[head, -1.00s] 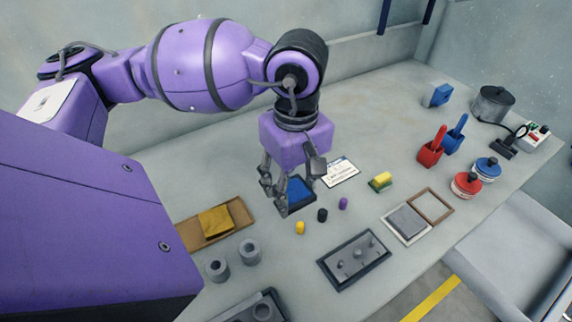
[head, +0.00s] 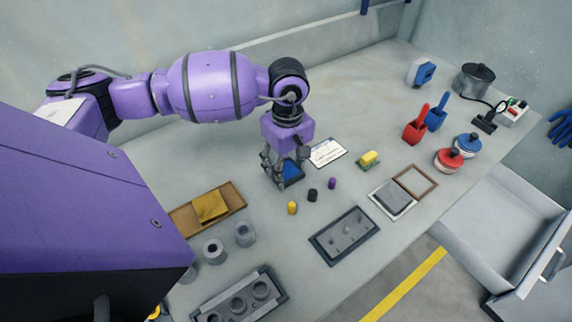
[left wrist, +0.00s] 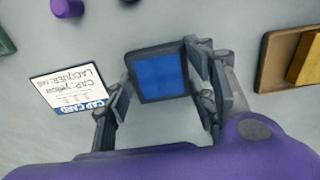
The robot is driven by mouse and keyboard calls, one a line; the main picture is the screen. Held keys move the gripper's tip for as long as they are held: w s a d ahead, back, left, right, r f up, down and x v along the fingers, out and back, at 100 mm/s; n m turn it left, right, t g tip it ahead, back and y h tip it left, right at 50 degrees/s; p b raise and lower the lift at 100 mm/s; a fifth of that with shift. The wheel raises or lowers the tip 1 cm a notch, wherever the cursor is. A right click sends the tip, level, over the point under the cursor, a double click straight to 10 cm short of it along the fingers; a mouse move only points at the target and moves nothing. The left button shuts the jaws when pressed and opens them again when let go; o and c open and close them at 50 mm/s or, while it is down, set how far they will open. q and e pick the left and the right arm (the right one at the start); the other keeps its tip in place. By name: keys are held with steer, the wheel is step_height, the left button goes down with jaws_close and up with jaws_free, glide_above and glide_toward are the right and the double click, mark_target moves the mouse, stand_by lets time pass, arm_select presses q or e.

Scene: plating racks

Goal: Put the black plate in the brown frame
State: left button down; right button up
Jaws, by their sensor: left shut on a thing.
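My left gripper (head: 284,176) points down at the table, its fingers closed on opposite sides of a dark-rimmed blue square (left wrist: 160,77). This flat piece also shows between the fingers in the head view (head: 292,171). No wholly black plate shows clearly, and I cannot tell whether this piece is the one named. The brown frame (head: 434,186), thin and square, lies empty at the right of the table. It adjoins a white frame (head: 377,203) with a dark grey square (head: 392,197) in it. My right gripper is not in view.
A yellow cap (head: 292,208), black cap (head: 313,195) and purple cap (head: 332,183) stand beside the gripper. A dark tray (head: 345,235) and a brown tray (head: 232,193) with a yellow block flank the front.

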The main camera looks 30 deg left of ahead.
arm_select(q)
steer(key=shift+f, duration=0.2)
steer(key=c, duration=1)
jaws_free()
steer(key=shift+c, duration=0.2)
steer(key=shift+o, duration=1.4)
steer(key=shift+r, duration=0.15)
